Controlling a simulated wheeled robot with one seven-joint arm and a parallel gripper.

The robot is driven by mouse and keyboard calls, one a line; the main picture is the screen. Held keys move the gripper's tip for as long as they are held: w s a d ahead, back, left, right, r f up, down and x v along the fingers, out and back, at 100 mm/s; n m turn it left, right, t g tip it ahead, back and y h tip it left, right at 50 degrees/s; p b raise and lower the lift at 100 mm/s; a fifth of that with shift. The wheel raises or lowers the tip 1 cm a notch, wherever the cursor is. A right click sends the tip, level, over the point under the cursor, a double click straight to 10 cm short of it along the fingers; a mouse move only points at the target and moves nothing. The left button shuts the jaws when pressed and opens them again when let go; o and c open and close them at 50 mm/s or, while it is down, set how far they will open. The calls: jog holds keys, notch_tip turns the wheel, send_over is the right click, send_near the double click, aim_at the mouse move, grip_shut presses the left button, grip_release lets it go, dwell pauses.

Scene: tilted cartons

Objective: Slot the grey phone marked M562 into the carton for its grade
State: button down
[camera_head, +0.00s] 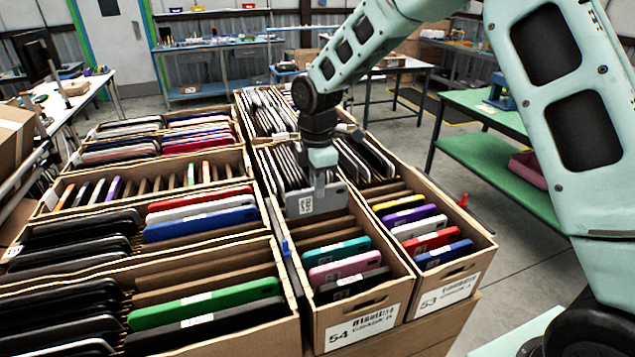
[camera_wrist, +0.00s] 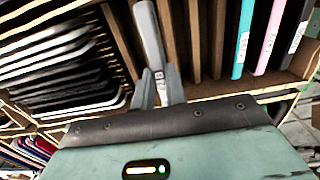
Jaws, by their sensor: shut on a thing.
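The grey phone (camera_head: 330,201) is held on edge in my gripper (camera_head: 321,175), with a white label on its face, too small to read surely. It is over the middle of the carton marked 54 (camera_head: 330,320), between a pack of dark and silver phones and bare brown dividers. In the wrist view the two fingers of my gripper (camera_wrist: 160,85) are closed on the phone (camera_wrist: 150,35), seen edge-on beside the dividers. I cannot tell whether its lower edge is inside a slot. The carton marked 53 (camera_head: 430,297) stands to its right. No grade is readable on the phone.
Green, pink and black phones (camera_head: 337,252) stand at the near end of carton 54. Yellow, purple, white, red and blue phones (camera_head: 418,226) fill the near part of carton 53. More packed cartons stand left. A green table (camera_head: 485,155) is at right.

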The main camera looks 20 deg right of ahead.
aim_at(317, 213)
jog(key=shift+f+b, duration=1.35)
jog(key=shift+f, duration=1.3)
jog(key=shift+f, duration=0.3)
jog(key=c, duration=1.3)
grip_release()
jog(key=shift+c, duration=0.2)
notch_tip(317, 213, up, 18)
jog(key=b, duration=0.4)
jog(key=shift+f, duration=0.25)
jog(key=shift+r, duration=0.1)
